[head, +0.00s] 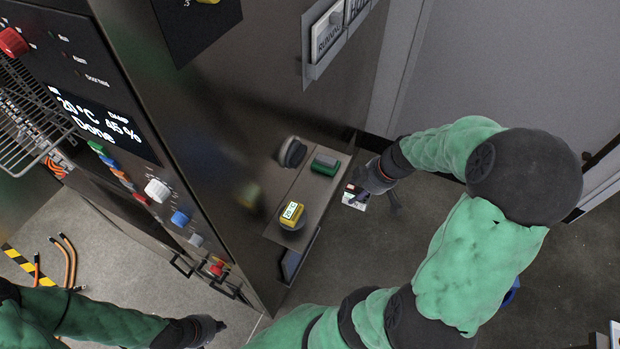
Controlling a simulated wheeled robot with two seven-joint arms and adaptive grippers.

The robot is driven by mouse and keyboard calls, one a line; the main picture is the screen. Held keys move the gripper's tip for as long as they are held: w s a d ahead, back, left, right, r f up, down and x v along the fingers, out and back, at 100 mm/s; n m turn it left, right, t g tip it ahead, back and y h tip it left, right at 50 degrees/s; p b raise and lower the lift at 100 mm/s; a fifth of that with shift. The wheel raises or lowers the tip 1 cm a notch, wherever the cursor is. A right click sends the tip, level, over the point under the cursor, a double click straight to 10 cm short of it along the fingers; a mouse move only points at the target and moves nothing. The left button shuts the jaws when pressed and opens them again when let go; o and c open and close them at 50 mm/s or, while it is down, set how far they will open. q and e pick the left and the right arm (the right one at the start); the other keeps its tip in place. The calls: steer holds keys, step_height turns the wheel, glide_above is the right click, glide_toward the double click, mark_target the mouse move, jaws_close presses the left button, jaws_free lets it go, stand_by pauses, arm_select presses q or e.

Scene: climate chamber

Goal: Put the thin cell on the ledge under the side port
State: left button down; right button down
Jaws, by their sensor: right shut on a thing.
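The ledge (302,192) is a narrow metal shelf on the chamber's side wall. The side port (292,152), with a dark round plug, is in the wall just beside and above it. My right gripper (368,188) is shut on a small flat item with white, dark and red parts, which I take to be the thin cell (355,197). It is off the ledge's outer right edge, apart from it, and the fingers partly hide it. My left gripper (214,326) is low in the picture, away from the ledge; its jaws are too small to read.
A green block (325,164) sits at the ledge's far end, and a yellow device with a lit display (292,212) sits at its near end. The ledge between them is bare. The control panel (110,125) is on the left. Orange cables (68,258) are at lower left.

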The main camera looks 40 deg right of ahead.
steer(key=w+a+p, duration=0.1)
steer(key=w+a, duration=0.1)
steer(key=w, duration=0.2)
steer(key=w+a, duration=0.2)
steer(key=w, duration=0.2)
steer(key=w+a+p, duration=0.1)
steer(key=w+a, duration=0.1)
steer(key=w, duration=0.2)
steer(key=shift+w+a+p, duration=0.2)
steer(key=shift+w+p, duration=0.05)
steer(key=shift+p, duration=0.1)
steer(key=shift+f, duration=1.7)
steer(key=shift+f+b, duration=0.15)
steer(key=shift+b, duration=0.25)
steer(key=c, duration=0.7)
jaws_free()
